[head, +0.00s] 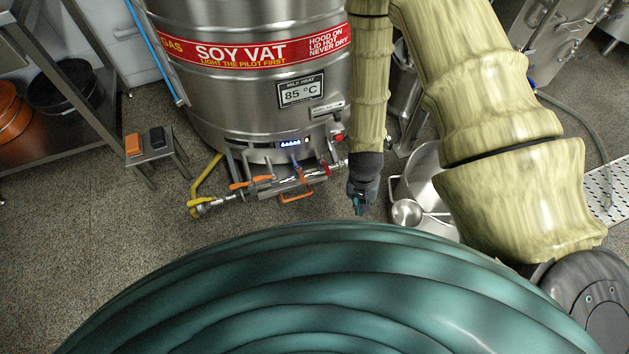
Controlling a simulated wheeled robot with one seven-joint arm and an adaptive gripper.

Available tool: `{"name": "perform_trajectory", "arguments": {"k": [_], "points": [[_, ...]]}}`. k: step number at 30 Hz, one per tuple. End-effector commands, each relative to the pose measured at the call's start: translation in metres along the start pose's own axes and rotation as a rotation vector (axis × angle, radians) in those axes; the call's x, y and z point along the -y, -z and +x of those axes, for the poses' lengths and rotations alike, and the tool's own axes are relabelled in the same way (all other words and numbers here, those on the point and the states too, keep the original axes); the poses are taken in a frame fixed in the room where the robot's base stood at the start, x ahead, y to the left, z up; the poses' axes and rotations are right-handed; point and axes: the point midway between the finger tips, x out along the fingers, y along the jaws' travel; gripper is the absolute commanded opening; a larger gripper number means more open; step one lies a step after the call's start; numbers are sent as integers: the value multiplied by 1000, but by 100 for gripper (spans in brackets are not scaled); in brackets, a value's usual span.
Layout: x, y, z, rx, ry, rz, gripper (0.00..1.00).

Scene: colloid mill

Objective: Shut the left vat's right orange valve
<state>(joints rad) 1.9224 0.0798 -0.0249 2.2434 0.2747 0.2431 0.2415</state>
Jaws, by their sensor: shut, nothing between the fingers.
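The steel vat (240,90) with a red "SOY VAT" band stands at the upper middle. A pipe manifold runs along its lower front. Two small orange valve levers sit on it, a left one (240,185) and a right one (264,178); both lie roughly along the pipe, as far as I can tell. My gripper (359,207) points down to the right of the manifold, apart from the levers. It is small in view and looks shut and empty.
An orange loop handle (296,198) juts out below the manifold. A yellow pipe (205,180) bends down at its left end. A steel pot (424,175) stands close to the right of my gripper. A small stool (155,150) stands left. Floor before the manifold is clear.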

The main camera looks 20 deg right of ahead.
Motion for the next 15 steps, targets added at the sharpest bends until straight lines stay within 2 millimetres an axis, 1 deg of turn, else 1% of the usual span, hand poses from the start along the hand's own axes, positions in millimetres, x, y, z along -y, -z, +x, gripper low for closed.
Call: {"name": "perform_trajectory", "arguments": {"k": [1, 3, 9, 15], "points": [[8, 12, 19, 3, 5, 42, 0], [16, 25, 27, 16, 10, 102, 0], [42, 60, 48, 59, 35, 275, 0], [71, 94, 63, 113, 77, 440, 0]]}}
